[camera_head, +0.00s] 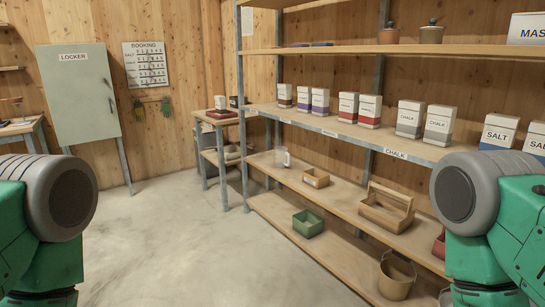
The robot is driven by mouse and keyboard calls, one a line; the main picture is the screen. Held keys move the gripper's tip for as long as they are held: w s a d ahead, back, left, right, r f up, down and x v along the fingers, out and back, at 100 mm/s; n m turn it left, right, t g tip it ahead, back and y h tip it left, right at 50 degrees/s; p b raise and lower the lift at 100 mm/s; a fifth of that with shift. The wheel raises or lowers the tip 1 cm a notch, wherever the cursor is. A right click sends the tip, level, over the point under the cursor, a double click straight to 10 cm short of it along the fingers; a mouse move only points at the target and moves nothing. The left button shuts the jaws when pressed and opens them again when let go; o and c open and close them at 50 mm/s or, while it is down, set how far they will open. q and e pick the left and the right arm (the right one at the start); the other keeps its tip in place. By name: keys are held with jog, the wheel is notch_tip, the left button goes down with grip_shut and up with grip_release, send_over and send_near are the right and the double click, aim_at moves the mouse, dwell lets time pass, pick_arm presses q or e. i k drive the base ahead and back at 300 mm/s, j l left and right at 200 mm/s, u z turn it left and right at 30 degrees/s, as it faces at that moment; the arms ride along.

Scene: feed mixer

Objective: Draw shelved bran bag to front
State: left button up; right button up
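Several upright bags or boxes stand in a row on the middle shelf (395,150) of the rack at right. From left they are a brown-banded one (284,95), a purple-banded pair (320,101), a red-banded pair (370,111), a grey-banded chalk pair (440,124) and blue-banded salt ones (498,131). The small print is too fine to read, so I cannot tell which is bran. My two arms show at the lower left and lower right edges. Neither gripper is in view.
Below are a glass jug (282,157), a small wooden box (316,178), a wooden caddy (387,207), a green bin (308,223) and a bucket (396,277). A locker (80,100) stands at left. The floor (180,230) before the rack is clear.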

aim_at(284, 90)
jog(key=i+j+u, duration=0.35)
jog(key=i, duration=0.55)
jog(key=i+u, duration=0.3)
jog(key=i, duration=0.55)
jog(key=i+z, duration=0.15)
jog(key=i, duration=0.35)
jog(key=i+j+z, duration=0.15)
jog(key=i, duration=0.3)
jog(key=i+j+z, duration=0.2)
jog(key=i, duration=0.3)
jog(key=i+j+z, duration=0.15)
jog(key=i, duration=0.3)
jog(key=i+j+z, duration=0.8)
